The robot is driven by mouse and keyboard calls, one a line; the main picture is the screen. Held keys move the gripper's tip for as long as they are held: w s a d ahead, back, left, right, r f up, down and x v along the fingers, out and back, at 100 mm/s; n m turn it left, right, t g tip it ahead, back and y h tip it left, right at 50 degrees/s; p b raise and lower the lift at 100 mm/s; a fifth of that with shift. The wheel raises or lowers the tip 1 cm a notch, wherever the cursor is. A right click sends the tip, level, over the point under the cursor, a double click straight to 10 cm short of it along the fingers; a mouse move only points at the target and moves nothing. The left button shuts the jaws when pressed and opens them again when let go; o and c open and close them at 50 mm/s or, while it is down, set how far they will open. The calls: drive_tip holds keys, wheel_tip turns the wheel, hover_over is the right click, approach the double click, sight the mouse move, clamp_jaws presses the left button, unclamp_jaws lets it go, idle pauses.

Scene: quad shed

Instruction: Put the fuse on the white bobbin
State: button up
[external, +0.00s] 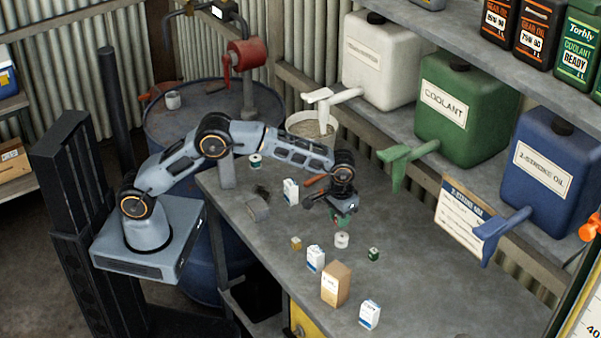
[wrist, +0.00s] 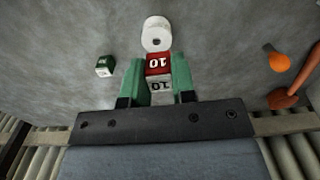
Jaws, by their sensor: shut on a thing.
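The fuse (wrist: 158,64) is a small block with a red face and a pale face, both marked 10. My gripper (wrist: 158,80) is shut on it, with green fingers at either side. The white bobbin (wrist: 157,33) stands just beyond the fingertips in the wrist view, its dark centre hole showing. In the external view the white bobbin (external: 342,240) stands on the bench, with my gripper (external: 337,220) low, just above and behind it. The fuse is mostly hidden there. Whether it touches the bobbin I cannot tell.
A green block (external: 374,254) stands right of the bobbin, a tan block (external: 296,243) left. Cartons stand in front, including a brown one (external: 335,285). An orange-handled tool (wrist: 278,60) lies at right in the wrist view. Coolant's tap (external: 400,157) overhangs the bench.

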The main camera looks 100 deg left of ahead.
sight(342, 236)
drive_tip(key=shift+w+a+f, duration=0.1)
drive_tip(key=shift+w+f, duration=0.45)
drive_tip(key=shift+f, duration=0.15)
drive_tip(key=shift+f+p, duration=0.4)
drive_tip(key=shift+f, duration=1.1)
drive_tip(key=shift+f, duration=0.1)
drive_tip(key=o, duration=0.9)
